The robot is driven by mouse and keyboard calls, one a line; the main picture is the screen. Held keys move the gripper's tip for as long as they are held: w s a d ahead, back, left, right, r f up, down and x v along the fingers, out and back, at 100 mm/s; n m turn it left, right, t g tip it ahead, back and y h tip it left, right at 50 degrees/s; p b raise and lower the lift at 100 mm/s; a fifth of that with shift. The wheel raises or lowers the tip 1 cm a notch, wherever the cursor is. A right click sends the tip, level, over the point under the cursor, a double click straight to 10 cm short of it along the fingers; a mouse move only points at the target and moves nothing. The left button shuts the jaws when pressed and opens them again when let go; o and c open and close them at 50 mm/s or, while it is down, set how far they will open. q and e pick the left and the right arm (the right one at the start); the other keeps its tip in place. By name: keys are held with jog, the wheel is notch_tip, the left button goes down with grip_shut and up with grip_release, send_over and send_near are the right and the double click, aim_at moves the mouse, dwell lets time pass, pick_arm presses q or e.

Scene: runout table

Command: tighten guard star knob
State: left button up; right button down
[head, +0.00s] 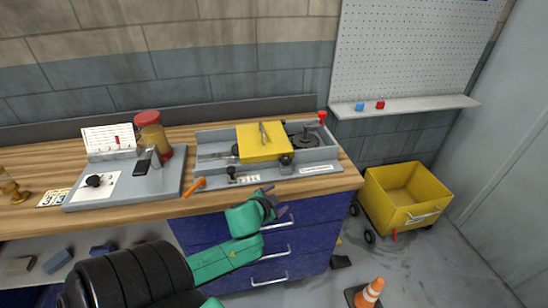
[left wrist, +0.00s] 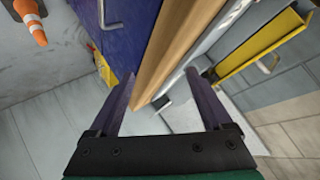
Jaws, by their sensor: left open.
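The yellow guard (head: 262,142) sits on the grey machine bed on the workbench. A dark star-shaped knob (head: 286,159) is at the guard's front right corner. My left gripper (head: 278,204) is in front of the bench edge, below and apart from the knob. In the left wrist view its two fingers (left wrist: 163,88) are spread with nothing held between them. The yellow guard (left wrist: 262,45) shows there at the upper right, beyond the right finger. Whether the knob is tight cannot be told. My right gripper is not in view.
The wooden bench edge (head: 340,184) and blue drawers (head: 300,240) are close to my left gripper. A yellow cart (head: 405,195) and an orange cone (head: 369,293) stand right.

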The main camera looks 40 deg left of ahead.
pick_arm(q)
jog(key=s+d+f+n+g+h+b, duration=0.1)
jog(key=s+d+f+g, duration=0.2)
jog(key=f, duration=0.5)
jog(key=s+d+f+n+g+h+b, duration=0.1)
jog(key=s+d+f+g, duration=0.1)
jog(key=s+d+f, duration=0.3)
notch_tip(320, 180, down, 3)
jog(key=shift+s+d+f+g, duration=0.15)
jog(key=shift+s+g, duration=0.25)
jog(key=shift+s, duration=0.4)
